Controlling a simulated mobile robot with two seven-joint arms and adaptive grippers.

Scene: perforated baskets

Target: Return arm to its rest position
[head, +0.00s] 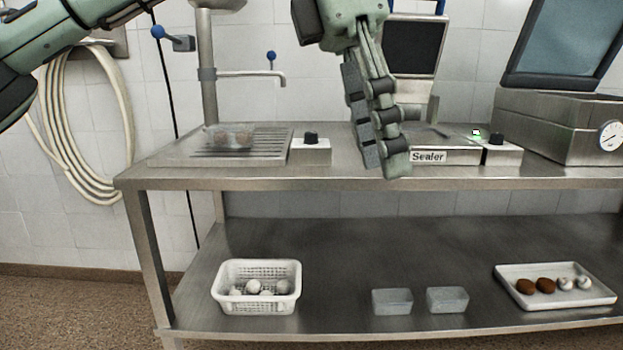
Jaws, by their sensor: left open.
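My left arm comes in from the upper left. My left gripper (385,165) hangs down in the upper middle, in front of the steel table's upper top (250,180). Its fingers are seen nearly edge-on, open, and nothing shows between them. It hides part of the tabletop and part of the machine labelled "Sealer" (446,157). My right gripper is not in view.

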